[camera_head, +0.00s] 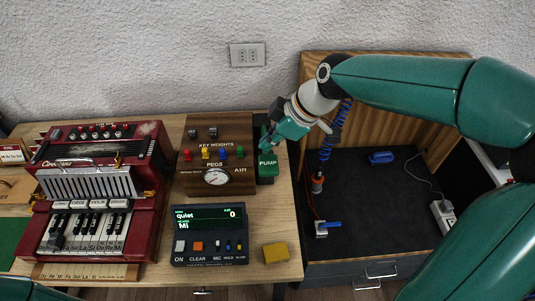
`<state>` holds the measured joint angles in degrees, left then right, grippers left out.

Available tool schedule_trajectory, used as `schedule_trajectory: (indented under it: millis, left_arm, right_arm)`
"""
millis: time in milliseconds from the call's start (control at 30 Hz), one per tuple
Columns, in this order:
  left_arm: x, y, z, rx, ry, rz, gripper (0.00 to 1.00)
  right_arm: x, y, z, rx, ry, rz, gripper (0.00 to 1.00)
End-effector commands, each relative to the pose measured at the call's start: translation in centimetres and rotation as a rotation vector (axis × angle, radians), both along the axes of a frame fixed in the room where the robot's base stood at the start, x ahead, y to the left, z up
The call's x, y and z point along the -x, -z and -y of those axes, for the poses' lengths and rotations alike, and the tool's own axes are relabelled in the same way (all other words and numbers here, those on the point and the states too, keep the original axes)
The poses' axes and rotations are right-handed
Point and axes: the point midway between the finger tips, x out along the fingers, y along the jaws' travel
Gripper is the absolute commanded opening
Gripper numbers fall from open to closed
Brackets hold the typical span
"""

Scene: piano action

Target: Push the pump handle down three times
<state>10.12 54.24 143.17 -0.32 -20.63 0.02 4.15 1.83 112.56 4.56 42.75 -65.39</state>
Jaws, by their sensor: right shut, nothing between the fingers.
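The green pump (267,169), labelled PUMP, stands at the right edge of the wooden table, beside a brown box. My right gripper (268,146) is shut and empty, pointing down at the top of the pump. Its fingers overlap the upper part of the pump in the picture, hiding the handle, so I cannot tell whether they touch it or how far down the handle is. My left gripper is not in view; only a bit of teal arm shows at the bottom left corner.
The brown box (219,142) carries coloured pegs and an AIR gauge (216,177). A red accordion (97,190) stands at the left. A dark display unit (209,234) and a yellow block (275,253) sit in front. A dark bench (385,220) with tools lies at the right.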

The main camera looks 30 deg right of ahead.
Motion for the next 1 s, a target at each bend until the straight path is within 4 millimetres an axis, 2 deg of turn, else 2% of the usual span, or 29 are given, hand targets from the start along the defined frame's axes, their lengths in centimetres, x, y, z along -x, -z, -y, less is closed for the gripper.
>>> schedule_trajectory:
  millis: [1000]
  left_arm:
    - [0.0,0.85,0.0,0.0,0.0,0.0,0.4]
  right_arm:
    - [0.31,0.68,-0.14,0.0,0.0,0.0,0.0]
